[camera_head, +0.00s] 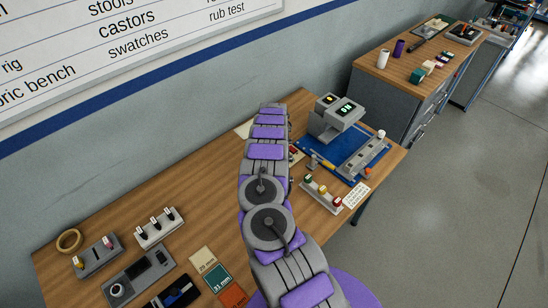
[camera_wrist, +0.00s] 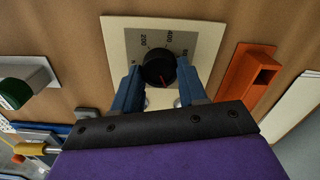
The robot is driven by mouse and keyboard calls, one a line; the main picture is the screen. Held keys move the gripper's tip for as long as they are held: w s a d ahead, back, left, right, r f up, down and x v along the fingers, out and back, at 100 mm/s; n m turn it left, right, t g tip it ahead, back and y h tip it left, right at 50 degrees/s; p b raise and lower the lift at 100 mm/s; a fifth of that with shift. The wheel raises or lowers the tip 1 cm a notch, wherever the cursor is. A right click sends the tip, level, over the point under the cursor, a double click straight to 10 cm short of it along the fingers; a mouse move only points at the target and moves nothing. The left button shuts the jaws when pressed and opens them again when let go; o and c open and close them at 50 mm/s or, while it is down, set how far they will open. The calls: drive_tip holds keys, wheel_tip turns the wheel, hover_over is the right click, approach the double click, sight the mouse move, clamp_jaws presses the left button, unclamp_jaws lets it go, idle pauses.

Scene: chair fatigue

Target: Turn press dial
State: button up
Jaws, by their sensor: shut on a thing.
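The press dial (camera_wrist: 158,64) is a round black knob with a thin red mark on its lower part in the wrist view. In the head view my arm reaches across the bench and hides the dial and gripper; a pale plate edge (camera_head: 243,128) shows beside the arm.
In the head view, a grey machine (camera_head: 336,117) on a blue mat (camera_head: 345,152) stands right of my arm.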

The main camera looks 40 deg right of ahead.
drive_tip(key=shift+w+r+m, duration=0.15)
drive_tip(key=shift+m, duration=0.65)
drive_tip(key=o, duration=1.1)
drive_tip(key=shift+c, duration=0.2)
wheel_tip(320, 180, up, 17)
drive_tip(key=p, duration=0.1)
drive_tip(key=shift+p, duration=0.3)
drive_tip(key=shift+d, duration=0.1)
